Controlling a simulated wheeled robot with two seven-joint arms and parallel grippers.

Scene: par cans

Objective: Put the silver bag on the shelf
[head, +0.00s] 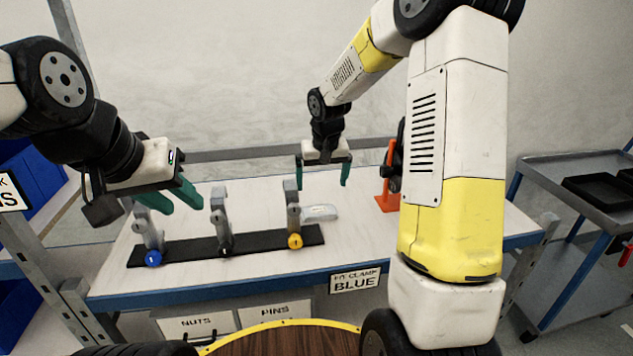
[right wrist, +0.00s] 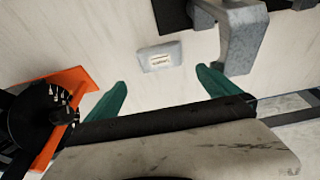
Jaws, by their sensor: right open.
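A small flat silver-grey packet with a pale label, which looks like the silver bag (head: 320,213), lies on the white worktop. It is right of the grey clamp with the yellow knob. The right wrist view also shows the bag (right wrist: 160,56), beyond my fingertips and between their lines. My right gripper (head: 322,186) is open and empty above the bag; its green fingers (right wrist: 161,77) are wide apart and not touching it. My left gripper (head: 186,209) is over the left of the worktop, its fingers apart with nothing visible between them. I cannot tell which surface is the shelf.
Three grey clamps stand on a black strip (head: 188,250), with blue, black and yellow knobs. An orange stand (head: 386,190) is right of the bag, partly behind my right arm. A grey cart (head: 560,170) with black trays is at the right. A sign reads "FIT CLAMP BLUE" (head: 355,280).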

